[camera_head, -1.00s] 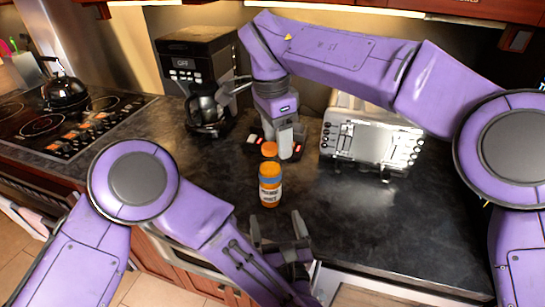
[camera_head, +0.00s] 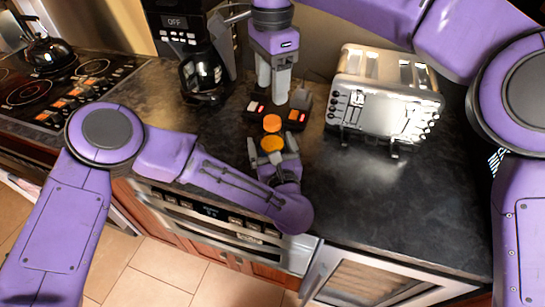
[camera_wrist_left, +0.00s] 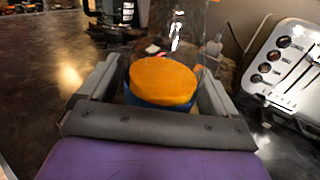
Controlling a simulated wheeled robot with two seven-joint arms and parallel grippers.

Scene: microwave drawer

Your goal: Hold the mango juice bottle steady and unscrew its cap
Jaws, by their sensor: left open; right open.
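The mango juice bottle (camera_head: 273,144) stands on the dark counter with its orange cap on top; its body is mostly hidden by my left gripper. My left gripper (camera_head: 272,150) is open, with one finger on each side of the bottle. In the left wrist view the orange cap (camera_wrist_left: 163,80) and a blue band below it sit between the two fingers; I cannot tell whether they touch. My right gripper (camera_head: 272,92) is open and empty, fingers pointing down, behind the bottle and beyond a second orange round top (camera_head: 272,123).
Dark items with red labels (camera_head: 300,108) lie close to the right gripper. A silver toaster (camera_head: 385,95) stands to the right, a coffee maker (camera_head: 190,50) to the left. A stove with a kettle (camera_head: 45,50) is at far left. The counter at front right is clear.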

